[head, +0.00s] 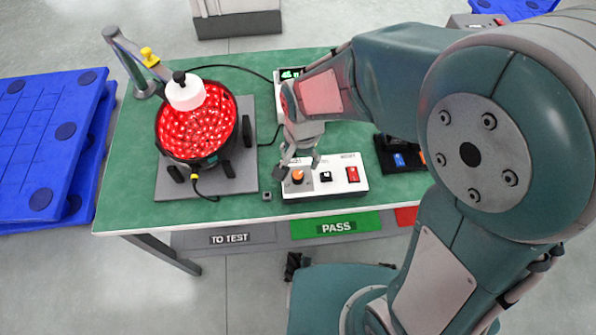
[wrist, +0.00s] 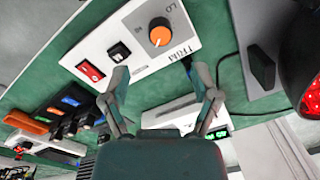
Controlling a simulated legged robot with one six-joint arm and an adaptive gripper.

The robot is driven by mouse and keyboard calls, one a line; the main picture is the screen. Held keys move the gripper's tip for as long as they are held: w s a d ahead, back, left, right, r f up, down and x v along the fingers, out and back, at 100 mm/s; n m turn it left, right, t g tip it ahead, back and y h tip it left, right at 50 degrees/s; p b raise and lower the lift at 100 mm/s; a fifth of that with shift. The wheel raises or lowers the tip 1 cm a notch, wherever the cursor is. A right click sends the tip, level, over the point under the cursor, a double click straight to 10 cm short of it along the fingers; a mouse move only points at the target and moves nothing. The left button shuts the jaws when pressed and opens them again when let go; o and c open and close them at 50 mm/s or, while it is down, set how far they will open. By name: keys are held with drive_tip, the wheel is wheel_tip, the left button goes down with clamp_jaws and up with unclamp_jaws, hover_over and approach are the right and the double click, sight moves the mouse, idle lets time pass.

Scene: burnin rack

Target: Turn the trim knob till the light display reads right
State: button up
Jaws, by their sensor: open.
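The trim knob (head: 297,176) is orange and sits at the left end of a white control box (head: 330,188) on the green table. In the wrist view the knob (wrist: 160,32) shows with a pale pointer line and the word TRIM beside it. My gripper (head: 299,162) is just above the knob in the head view. In the wrist view my gripper (wrist: 165,85) has its two fingers spread, with nothing between them, and the knob lies beyond the tips. The light display (head: 291,73) is behind my arm, with green digits partly hidden and too small to read.
A round lamp (head: 197,132) glowing red stands on a grey plate at the left, with a white-capped arm over it. The control box also has a black switch (head: 326,176) and a red switch (head: 352,174). Blue pallets (head: 40,140) flank the table.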

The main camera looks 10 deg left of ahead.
sight(298, 175)
drive_tip(key=f, duration=0.7)
drive_tip(key=shift+a+f, duration=0.25)
clamp_jaws()
